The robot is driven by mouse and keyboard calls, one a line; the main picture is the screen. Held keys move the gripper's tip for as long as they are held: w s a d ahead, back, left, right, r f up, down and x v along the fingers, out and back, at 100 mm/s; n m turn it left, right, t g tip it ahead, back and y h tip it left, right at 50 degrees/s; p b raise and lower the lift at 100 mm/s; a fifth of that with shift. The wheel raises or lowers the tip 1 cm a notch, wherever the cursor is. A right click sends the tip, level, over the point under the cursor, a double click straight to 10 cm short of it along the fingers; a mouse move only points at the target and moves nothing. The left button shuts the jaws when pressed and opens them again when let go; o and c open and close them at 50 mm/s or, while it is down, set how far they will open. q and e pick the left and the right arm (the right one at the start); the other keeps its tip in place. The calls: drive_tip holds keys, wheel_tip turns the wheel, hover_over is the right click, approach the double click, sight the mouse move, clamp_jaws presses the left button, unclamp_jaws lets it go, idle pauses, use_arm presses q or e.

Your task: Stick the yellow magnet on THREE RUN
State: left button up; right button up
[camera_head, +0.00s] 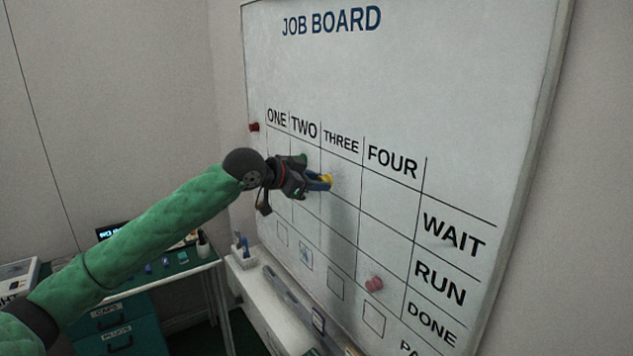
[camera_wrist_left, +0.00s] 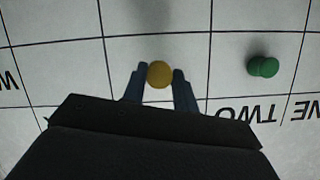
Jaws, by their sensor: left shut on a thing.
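The yellow magnet (camera_head: 327,180) is held between the fingertips of my left gripper (camera_head: 318,181), close to the job board (camera_head: 460,90). In the left wrist view the yellow magnet (camera_wrist_left: 159,74) sits between the two blue fingers (camera_wrist_left: 158,88), over the THREE column in the WAIT row. Whether it touches the board I cannot tell. The THREE RUN cell (camera_head: 341,222) is one row below and looks empty; it shows above the magnet in the upside-down left wrist view (camera_wrist_left: 155,17). My right gripper is not in view.
A green magnet (camera_wrist_left: 263,67) is in the TWO column, WAIT row. A pink-red magnet (camera_head: 374,284) sits low in the FOUR column, and a red one (camera_head: 254,127) at the board's left edge. A white ledge (camera_head: 262,300) and a desk (camera_head: 165,272) stand below, left.

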use_arm(q)
drive_tip(key=shift+a, duration=0.1)
drive_tip(key=shift+s+a+p, duration=0.25)
drive_tip(key=shift+s+a, duration=0.65)
drive_tip(key=shift+a, duration=0.3)
drive_tip(key=shift+s+a+p, duration=0.25)
drive_tip(key=shift+s+a, duration=0.6)
drive_tip(key=shift+a, duration=0.3)
drive_tip(key=shift+f, duration=0.1)
